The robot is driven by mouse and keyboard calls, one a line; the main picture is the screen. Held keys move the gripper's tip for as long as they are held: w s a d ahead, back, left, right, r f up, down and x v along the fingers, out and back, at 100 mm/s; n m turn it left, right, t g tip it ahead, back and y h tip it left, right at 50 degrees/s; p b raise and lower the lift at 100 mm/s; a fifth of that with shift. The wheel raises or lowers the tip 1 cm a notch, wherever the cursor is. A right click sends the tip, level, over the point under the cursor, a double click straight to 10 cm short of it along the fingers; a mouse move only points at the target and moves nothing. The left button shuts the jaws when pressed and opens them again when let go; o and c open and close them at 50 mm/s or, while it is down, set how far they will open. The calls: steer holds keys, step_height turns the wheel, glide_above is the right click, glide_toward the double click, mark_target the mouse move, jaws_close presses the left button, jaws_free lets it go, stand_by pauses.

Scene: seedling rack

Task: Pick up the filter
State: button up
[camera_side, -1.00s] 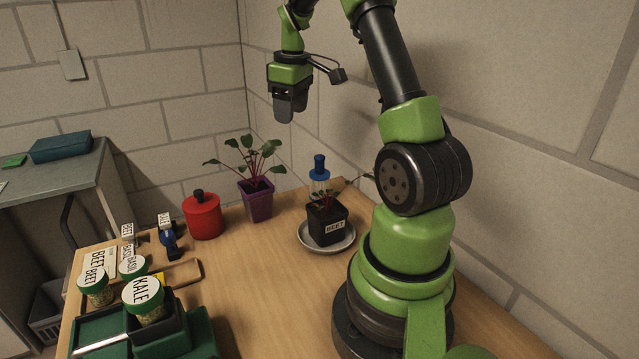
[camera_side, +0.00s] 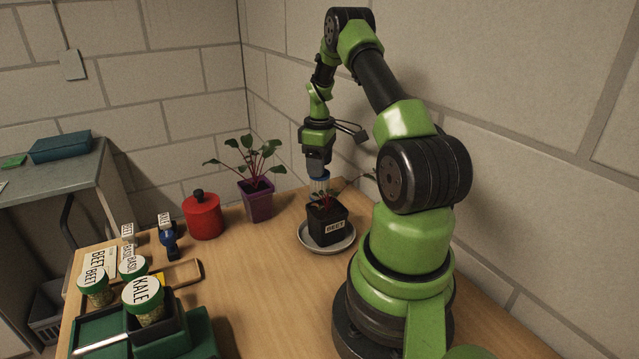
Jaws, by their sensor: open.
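The object with a blue top and clear body (camera_side: 319,182), which looks like the filter, stands behind the black pot labelled BEET (camera_side: 328,222). Its lower part is hidden by the pot and the plant. My gripper (camera_side: 318,163) points down right over it, with the jaws open at the level of its blue knob. The knob is hidden by the jaws, and I cannot tell whether they touch it.
The BEET pot stands on a grey saucer (camera_side: 341,245), close in front. A purple pot (camera_side: 258,204) with a leafy plant and a red canister (camera_side: 203,216) stand to the left. Labelled jars (camera_side: 144,305) and green trays fill the front left. The table's middle is clear.

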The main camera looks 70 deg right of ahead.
steer(key=shift+f, duration=0.6)
steer(key=c, duration=0.7)
steer(key=shift+r, duration=0.1)
